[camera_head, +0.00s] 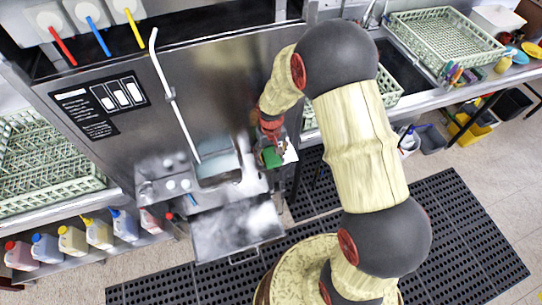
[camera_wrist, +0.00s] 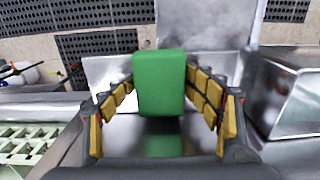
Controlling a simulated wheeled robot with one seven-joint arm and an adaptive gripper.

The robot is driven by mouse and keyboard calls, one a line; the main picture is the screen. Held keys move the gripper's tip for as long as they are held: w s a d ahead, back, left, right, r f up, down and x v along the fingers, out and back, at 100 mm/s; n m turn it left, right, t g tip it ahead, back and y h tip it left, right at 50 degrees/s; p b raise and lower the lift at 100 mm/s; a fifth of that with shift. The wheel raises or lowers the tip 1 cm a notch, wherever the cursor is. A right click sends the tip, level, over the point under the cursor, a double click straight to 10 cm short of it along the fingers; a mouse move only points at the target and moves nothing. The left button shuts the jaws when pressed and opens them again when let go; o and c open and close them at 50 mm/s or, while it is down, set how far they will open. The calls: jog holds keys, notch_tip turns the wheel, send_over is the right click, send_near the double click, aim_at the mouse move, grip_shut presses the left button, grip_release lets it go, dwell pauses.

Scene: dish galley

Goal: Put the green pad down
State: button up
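The green pad (camera_wrist: 159,84) is a plain upright block in the wrist view, between the two fingers of my gripper (camera_wrist: 160,92). The yellow finger pads meet its left and right sides, so my gripper is shut on it. In the head view the green pad (camera_head: 271,158) shows just below my gripper (camera_head: 271,147), at the right side of the steel dish machine. A shiny metal surface lies below the pad in the wrist view, with a green reflection in it. I cannot tell whether the pad touches that surface.
The steel dish machine (camera_head: 120,160) stands left of my gripper, with a steel shelf (camera_head: 238,230) low at its front. A green rack (camera_head: 445,38) sits on the right counter. Several coloured bottles (camera_head: 72,240) line the lower left. Black mats (camera_head: 440,240) cover the floor.

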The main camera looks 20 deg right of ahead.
notch_tip(320, 180, up, 14)
jog(key=f+p, duration=0.1)
notch_tip(320, 180, up, 16)
jog(key=t, duration=0.3)
send_over(271, 155)
jog(key=s, duration=0.9)
jog(key=s+r+t, duration=0.1)
jog(key=s+r, duration=0.2)
jog(key=s, duration=0.3)
jog(key=s+r+t, duration=0.1)
jog(key=s+r, duration=0.3)
jog(key=s, duration=0.3)
jog(key=shift+r+t, duration=0.25)
jog(key=shift+t, duration=0.05)
jog(key=shift+s, duration=0.1)
notch_tip(271, 155, down, 11)
jog(key=b, duration=1)
jog(key=shift+b, duration=0.4)
jog(key=shift+r, duration=0.1)
jog(key=shift+o, duration=0.3)
